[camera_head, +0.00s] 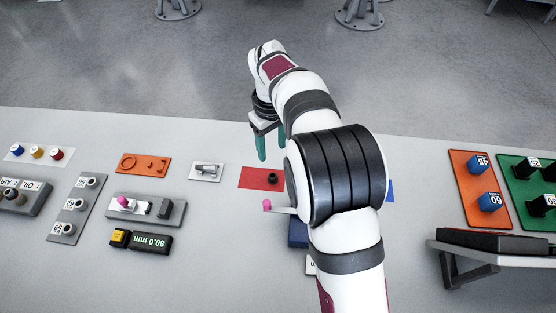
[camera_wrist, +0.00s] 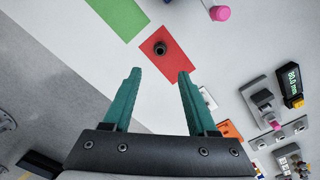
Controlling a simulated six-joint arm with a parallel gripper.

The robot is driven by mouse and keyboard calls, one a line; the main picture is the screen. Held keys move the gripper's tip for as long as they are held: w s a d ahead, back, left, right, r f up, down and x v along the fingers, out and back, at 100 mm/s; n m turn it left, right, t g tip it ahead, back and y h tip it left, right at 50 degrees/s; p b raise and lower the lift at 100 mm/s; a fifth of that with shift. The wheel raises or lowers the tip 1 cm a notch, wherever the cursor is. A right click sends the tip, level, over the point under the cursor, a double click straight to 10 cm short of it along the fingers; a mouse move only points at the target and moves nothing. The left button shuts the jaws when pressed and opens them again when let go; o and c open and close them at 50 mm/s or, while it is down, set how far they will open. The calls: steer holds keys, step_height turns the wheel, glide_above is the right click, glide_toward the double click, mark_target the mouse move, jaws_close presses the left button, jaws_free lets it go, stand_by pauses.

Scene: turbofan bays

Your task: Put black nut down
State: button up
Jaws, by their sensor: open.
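The black nut (camera_head: 272,178) rests on the red mat (camera_head: 250,177) on the table. In the wrist view the nut (camera_wrist: 160,48) also sits on the red mat (camera_wrist: 165,65), near its upper end, ahead of my fingertips. My gripper (camera_head: 270,158) is above the table near the far side of the red mat, its two teal fingers pointing down. In the wrist view my gripper (camera_wrist: 158,75) is open, with nothing between the fingers and a gap to the nut. My arm hides the table right of the nut in the head view.
A green mat (camera_wrist: 119,16) lies beside the red one. A white plate with a grey part (camera_head: 207,171) and an orange tray (camera_head: 143,165) lie to the left. A pink-tipped item (camera_head: 268,206) is close in front of the red mat. Blue blocks (camera_head: 488,201) stand at right.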

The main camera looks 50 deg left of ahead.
steer(key=w+d+r+m, duration=0.2)
steer(key=d+r+m, duration=0.2)
steer(key=d, duration=0.4)
steer(key=w+d+r+m, duration=0.2)
steer(key=d+r+m, duration=0.1)
steer(key=d, duration=0.5)
steer(key=w+d+r+m, duration=0.2)
steer(key=d+r+m, duration=0.2)
steer(key=d, duration=0.4)
steer(key=s+d+f+m+y, duration=0.1)
steer(key=s+d+f+m, duration=0.1)
steer(key=s+d+m, duration=1)
steer(key=s+d, duration=0.3)
steer(key=d, duration=0.2)
steer(key=shift+s+d+m+y, duration=0.3)
steer(key=shift+s+d+y, duration=0.1)
